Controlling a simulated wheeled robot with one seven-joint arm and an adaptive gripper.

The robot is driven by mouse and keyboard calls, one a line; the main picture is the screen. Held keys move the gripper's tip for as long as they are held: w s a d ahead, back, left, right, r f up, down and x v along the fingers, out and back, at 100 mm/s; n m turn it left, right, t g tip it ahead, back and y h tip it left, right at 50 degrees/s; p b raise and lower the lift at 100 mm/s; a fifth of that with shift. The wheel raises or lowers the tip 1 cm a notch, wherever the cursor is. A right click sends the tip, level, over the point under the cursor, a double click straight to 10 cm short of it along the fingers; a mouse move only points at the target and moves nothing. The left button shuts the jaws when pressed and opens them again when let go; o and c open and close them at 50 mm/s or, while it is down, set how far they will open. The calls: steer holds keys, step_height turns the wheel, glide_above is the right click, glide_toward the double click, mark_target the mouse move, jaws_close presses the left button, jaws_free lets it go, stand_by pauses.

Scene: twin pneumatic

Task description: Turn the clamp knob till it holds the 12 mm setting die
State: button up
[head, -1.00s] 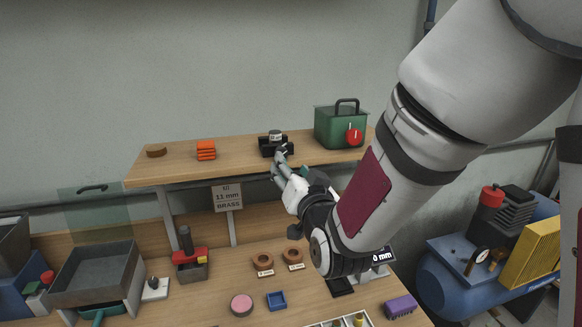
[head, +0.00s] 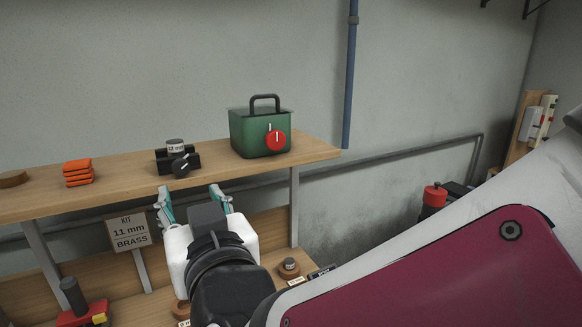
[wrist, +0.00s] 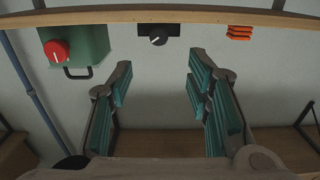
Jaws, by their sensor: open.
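The black clamp (head: 187,162) sits on the wooden shelf, with its black round knob (head: 181,167) facing me and a white pointer line on it. The grey setting die (head: 175,146) stands upright at the top of the clamp; its label is small, and I cannot tell whether it is gripped. My gripper (head: 192,190) is open and empty, below and in front of the shelf edge, apart from the knob. In the wrist view the knob (wrist: 157,36) shows beyond and between the spread fingertips (wrist: 160,62), upside down; the die is not visible there.
On the shelf (head: 120,177) stand a green box (head: 248,132) with a red knob to the right and an orange stack (head: 77,172) to the left. The bench underneath is partly hidden by my arm.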

mark_target(181, 167)
steer(key=b+x, duration=0.3)
steer(key=x, duration=1)
steer(key=shift+w, duration=0.3)
jaws_close()
steer(key=shift+b, duration=0.35)
